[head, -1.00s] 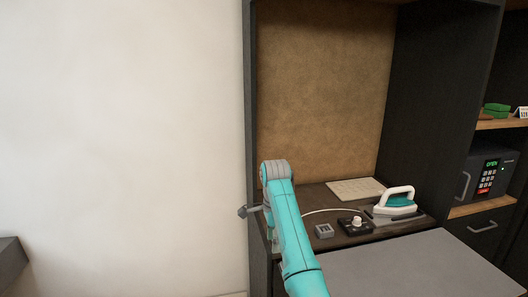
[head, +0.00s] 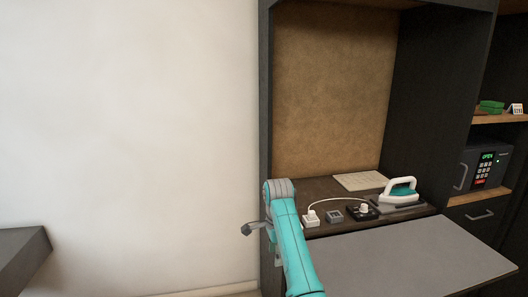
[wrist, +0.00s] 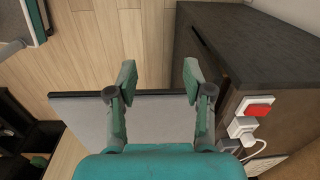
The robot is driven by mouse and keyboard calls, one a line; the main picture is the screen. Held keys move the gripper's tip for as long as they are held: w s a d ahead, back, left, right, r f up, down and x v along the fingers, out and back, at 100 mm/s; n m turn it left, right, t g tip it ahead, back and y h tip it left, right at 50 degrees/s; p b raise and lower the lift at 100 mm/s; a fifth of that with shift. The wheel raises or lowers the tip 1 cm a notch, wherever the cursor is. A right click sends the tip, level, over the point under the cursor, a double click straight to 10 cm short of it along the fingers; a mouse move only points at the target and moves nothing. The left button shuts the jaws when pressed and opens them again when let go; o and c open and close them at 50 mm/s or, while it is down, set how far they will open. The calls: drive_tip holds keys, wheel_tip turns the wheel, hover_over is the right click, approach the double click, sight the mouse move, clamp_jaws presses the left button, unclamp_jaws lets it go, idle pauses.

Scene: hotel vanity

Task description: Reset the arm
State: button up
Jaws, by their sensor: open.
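My gripper (wrist: 158,75) is open, with nothing between its two fingers in the wrist view. In the head view my teal arm rises in front of the left side of the vanity niche, and part of the gripper (head: 252,229) shows as a small grey shape left of the arm, against the wall. In the wrist view the fingers hang over the grey board (wrist: 82,115) and the wood floor, apart from the dark cabinet at right.
A white plug (head: 311,219), a grey block (head: 334,216), a black box with a white knob (head: 358,213) and an iron (head: 401,190) stand on the vanity top. The grey board (head: 410,258) juts out in front. A safe (head: 484,168) reads OPEN. The left wall is bare.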

drive_tip(key=s+d+f+n+t, duration=0.2)
drive_tip(key=s+f, duration=0.2)
drive_tip(key=f, duration=0.8)
drive_tip(key=s+d+f+n+t, duration=0.1)
drive_tip(key=s+d+f, duration=0.3)
drive_tip(key=f, duration=0.8)
drive_tip(key=s+d+f+n+t, duration=0.2)
drive_tip(key=s+f, duration=0.3)
drive_tip(key=s, duration=0.5)
drive_tip(key=s+d+f+n+t, duration=0.2)
drive_tip(key=s+f, duration=0.4)
drive_tip(key=s, duration=0.3)
drive_tip(key=s+d+r+n+t, duration=0.2)
drive_tip(key=s+r, duration=0.1)
drive_tip(key=s, duration=0.8)
drive_tip(key=s+d+r+n+t, duration=0.15)
drive_tip(key=s+r, duration=0.25)
drive_tip(key=s, duration=0.6)
drive_tip(key=s+r+n+t, duration=0.2)
drive_tip(key=s+r, duration=0.6)
drive_tip(key=r, duration=0.3)
drive_tip(key=s+d+r+n+t, duration=0.1)
drive_tip(key=s+r+n, duration=0.1)
drive_tip(key=s+r, duration=0.6)
wheel_tip(320, 180, up, 3)
drive_tip(key=shift+s+d+r+t, duration=0.1)
drive_tip(key=shift+s+d+t, duration=0.1)
drive_tip(key=shift+t, duration=0.15)
